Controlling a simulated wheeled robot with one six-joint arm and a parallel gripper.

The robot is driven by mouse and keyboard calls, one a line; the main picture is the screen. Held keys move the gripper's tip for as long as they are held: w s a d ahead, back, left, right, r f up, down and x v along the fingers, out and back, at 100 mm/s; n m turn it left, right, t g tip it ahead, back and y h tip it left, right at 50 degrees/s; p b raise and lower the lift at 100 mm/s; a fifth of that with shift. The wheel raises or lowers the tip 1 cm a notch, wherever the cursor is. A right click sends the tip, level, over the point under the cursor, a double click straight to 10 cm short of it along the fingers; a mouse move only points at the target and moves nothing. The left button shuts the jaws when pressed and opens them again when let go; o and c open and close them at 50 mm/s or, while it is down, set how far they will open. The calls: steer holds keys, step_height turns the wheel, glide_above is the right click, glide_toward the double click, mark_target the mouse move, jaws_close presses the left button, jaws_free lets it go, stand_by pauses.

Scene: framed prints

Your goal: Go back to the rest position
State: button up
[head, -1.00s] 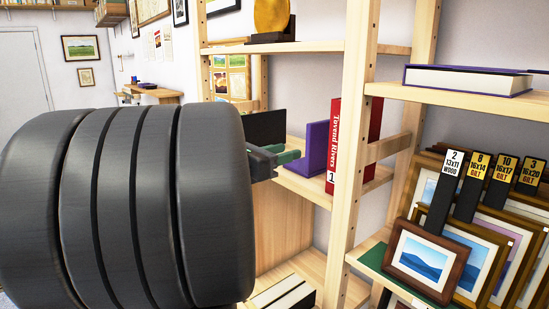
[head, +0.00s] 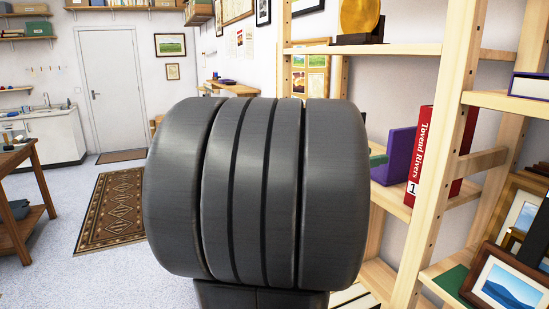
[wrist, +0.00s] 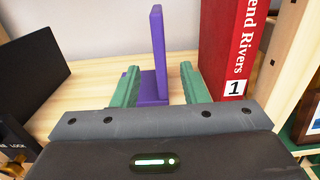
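My gripper (wrist: 160,70) shows in the wrist view with its two green fingers spread apart at the shelf. The upright plate of a purple bookend (wrist: 159,45) stands beyond and between the fingertips, with gaps on both sides. The red book "Tovend Rivers" (wrist: 232,45), labelled 1, stands just right of the right finger. In the head view, my dark arm hides most of the gripper; a green part shows beside the purple bookend (head: 399,156).
A wooden shelf unit (head: 455,130) with posts fills the right side, close to my arm. Framed prints (head: 508,288) stand low at right. A black object (wrist: 30,70) is left of my gripper. Open floor (head: 110,275) and a patterned rug (head: 112,208) lie at left.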

mark_target(389, 152)
steer(key=p+x, duration=0.1)
steer(key=x, duration=0.9)
steer(key=shift+a+r+p, duration=0.1)
steer(key=shift+r+p, duration=0.2)
steer(key=shift+p, duration=0.2)
steer(key=shift+f, duration=0.15)
steer(key=shift+f+b, duration=0.2)
steer(key=shift+b, duration=0.15)
steer(key=b+v, duration=0.2)
steer(key=v, duration=1.1)
steer(key=p+x, duration=0.2)
steer(key=x, duration=1)
steer(key=shift+r, duration=0.1)
steer(key=shift+w+d+r+p, duration=0.3)
steer(key=shift+d+r+p, duration=0.4)
steer(key=shift+p, duration=0.25)
steer(key=p+v, duration=0.3)
steer(key=v, duration=1.1)
steer(key=shift+r+p, duration=0.25)
steer(key=shift+p, duration=0.15)
